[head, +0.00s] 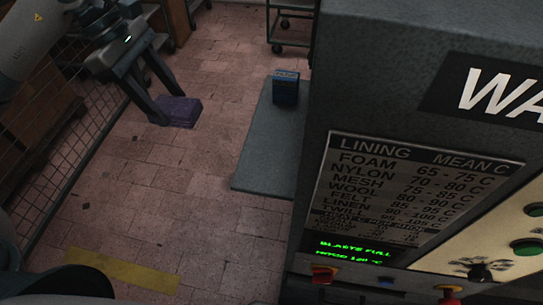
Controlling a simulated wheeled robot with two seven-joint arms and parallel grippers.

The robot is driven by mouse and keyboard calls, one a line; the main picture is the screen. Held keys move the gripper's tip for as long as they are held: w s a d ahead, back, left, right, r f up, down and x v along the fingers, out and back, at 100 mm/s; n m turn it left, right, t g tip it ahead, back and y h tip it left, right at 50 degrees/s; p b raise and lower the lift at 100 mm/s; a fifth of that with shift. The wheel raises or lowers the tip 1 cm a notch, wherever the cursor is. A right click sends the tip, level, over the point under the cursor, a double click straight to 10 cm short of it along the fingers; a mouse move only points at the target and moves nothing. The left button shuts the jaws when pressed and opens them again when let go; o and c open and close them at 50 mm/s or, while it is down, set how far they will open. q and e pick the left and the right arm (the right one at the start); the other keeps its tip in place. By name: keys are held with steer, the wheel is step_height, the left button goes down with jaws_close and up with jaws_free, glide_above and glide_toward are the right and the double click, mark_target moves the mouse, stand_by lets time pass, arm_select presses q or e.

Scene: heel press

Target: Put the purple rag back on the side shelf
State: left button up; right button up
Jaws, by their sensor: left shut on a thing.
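The purple rag (181,111) is a folded, flat block in the upper left of the head view. My left gripper (164,118) is shut on its left end and holds it out over the tiled floor, left of the shelf. The side shelf (255,150) is a grey flat board fixed on the left side of the machine. The rag is apart from the shelf, with a gap of floor showing between them. My right gripper is not in view.
A small dark blue box (286,88) stands at the far part of the shelf; the near part is bare. The large grey machine (345,85) with a lining temperature panel and buttons fills the right. A wire mesh fence (75,140) runs along the left. A cart (290,25) stands behind.

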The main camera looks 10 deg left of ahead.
mark_target(192, 108)
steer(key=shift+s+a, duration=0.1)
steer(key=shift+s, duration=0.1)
